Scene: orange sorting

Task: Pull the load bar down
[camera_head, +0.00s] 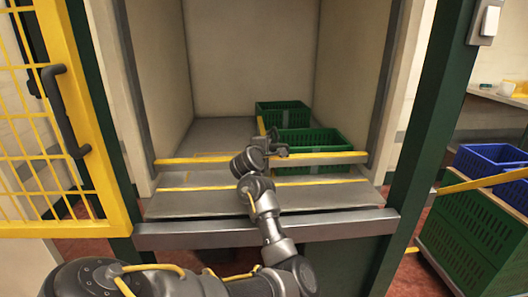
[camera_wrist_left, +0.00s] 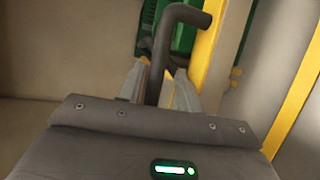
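The load bar (camera_head: 320,159) is a grey rail with a yellow top edge, level across the opening of the lift bay. A dark bent handle (camera_head: 278,150) stands up near its middle. My left gripper (camera_head: 264,143) is at this handle. In the left wrist view the handle (camera_wrist_left: 160,60) rises between the two fingers of my left gripper (camera_wrist_left: 163,85). The fingers lie on either side of it; whether they press on it is not clear. My right gripper is in neither view.
Two green crates (camera_head: 320,140) stand in the bay behind the bar. A grey ledge (camera_head: 190,206) and front rail (camera_head: 170,236) lie below it. A yellow mesh gate (camera_head: 100,150) stands open at left. More green and blue crates (camera_head: 470,230) are at right, beyond a green post.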

